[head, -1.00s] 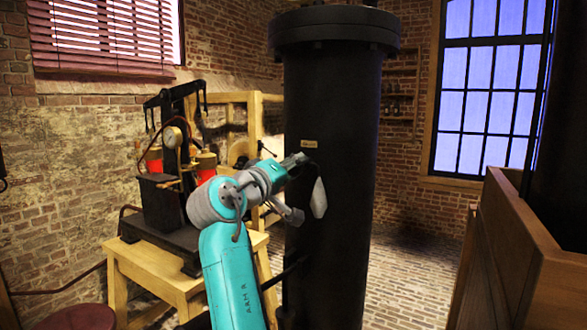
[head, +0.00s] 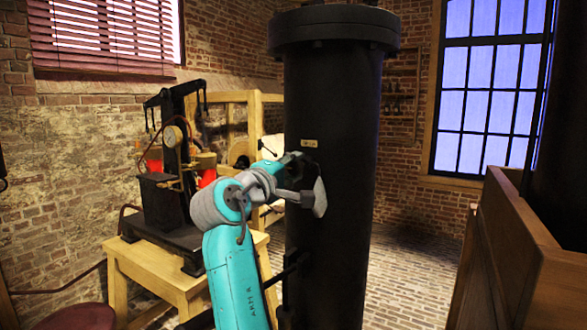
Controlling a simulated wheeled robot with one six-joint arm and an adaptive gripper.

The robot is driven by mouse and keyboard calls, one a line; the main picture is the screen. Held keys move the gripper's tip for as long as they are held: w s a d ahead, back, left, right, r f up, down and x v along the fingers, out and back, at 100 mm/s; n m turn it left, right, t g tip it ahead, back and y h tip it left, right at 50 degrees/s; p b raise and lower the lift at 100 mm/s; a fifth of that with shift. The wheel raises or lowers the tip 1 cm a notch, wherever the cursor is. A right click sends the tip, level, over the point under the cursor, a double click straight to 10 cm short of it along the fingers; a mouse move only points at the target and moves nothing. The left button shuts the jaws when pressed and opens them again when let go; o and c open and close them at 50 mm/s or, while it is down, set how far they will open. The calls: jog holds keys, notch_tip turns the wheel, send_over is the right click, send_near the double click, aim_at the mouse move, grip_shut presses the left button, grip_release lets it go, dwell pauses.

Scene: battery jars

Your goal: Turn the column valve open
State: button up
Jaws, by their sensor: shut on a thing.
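The black column (head: 335,110) stands upright in the middle, with a wide bolted flange on top and a small pale label on its side. My turquoise and grey arm reaches up from below to the column's left front side. My gripper (head: 308,180) is at the column below the label, shut on the valve. The valve's own shape is hidden by my gripper and wrist, so its angle cannot be told.
A wooden table (head: 150,268) at the left bears a black apparatus (head: 160,205) with a gauge and red parts. A wooden frame stands behind it. A wooden panel (head: 510,250) rises at the right. Brick floor (head: 415,265) is clear right of the column.

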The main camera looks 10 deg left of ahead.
jog(key=o, duration=1.2)
jog(key=shift+c, duration=0.2)
jog(key=shift+s, duration=0.1)
jog(key=v, duration=1.2)
jog(key=shift+f, duration=0.1)
